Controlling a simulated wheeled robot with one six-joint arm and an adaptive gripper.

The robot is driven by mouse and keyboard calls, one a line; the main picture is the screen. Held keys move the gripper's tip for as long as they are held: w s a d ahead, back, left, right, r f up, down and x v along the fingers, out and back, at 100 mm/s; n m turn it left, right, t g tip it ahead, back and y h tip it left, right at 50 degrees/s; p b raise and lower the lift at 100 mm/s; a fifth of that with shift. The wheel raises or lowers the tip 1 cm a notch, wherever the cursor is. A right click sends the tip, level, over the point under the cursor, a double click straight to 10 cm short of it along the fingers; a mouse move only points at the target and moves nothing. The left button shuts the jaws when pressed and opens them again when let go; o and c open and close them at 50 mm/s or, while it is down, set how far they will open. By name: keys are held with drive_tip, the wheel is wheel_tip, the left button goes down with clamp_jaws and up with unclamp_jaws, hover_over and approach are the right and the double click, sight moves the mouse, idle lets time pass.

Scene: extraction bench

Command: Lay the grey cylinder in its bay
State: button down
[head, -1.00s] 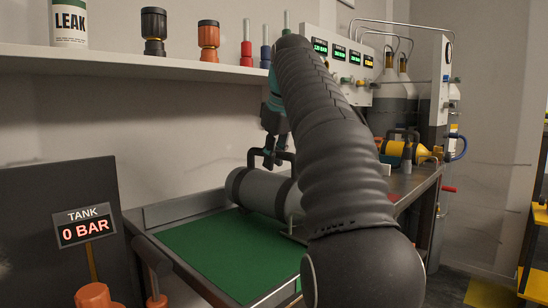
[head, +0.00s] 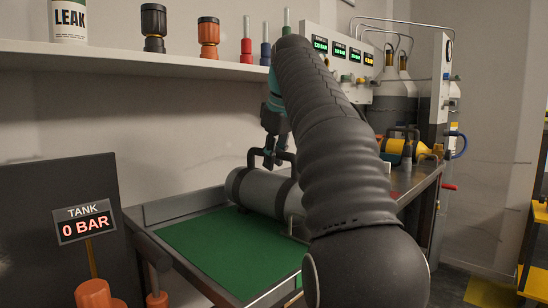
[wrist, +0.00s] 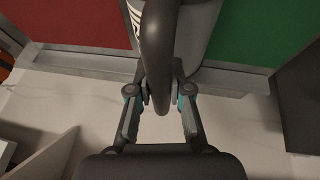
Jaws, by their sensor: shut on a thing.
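The grey cylinder (head: 264,192) lies on its side at the back of the green mat (head: 225,250) on the bench, with dark bands and a black carrying handle. My gripper (head: 274,162) is at this handle from above, partly hidden by my arm. In the wrist view the handle (wrist: 158,55) runs between the two fingers of my gripper (wrist: 160,103), which is shut on it. The cylinder body (wrist: 197,38) shows between a red area (wrist: 75,22) and the green mat (wrist: 250,30). I cannot tell whether the cylinder touches the bench. My arm hides its right end.
A raised metal rim (head: 185,207) runs along the bench's back. A yellow cylinder (head: 393,147) lies at the right end. A shelf (head: 120,66) with fittings hangs above. The "TANK 0 BAR" sign (head: 84,222) stands at the left. The green mat's front is clear.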

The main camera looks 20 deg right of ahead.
drive_tip(key=shift+r, duration=0.1)
drive_tip(key=c, duration=1)
unclamp_jaws()
drive_tip(key=shift+f, duration=0.25)
drive_tip(key=shift+v, duration=2.65)
drive_tip(key=s, duration=1.2)
drive_tip(key=shift+a, duration=0.25)
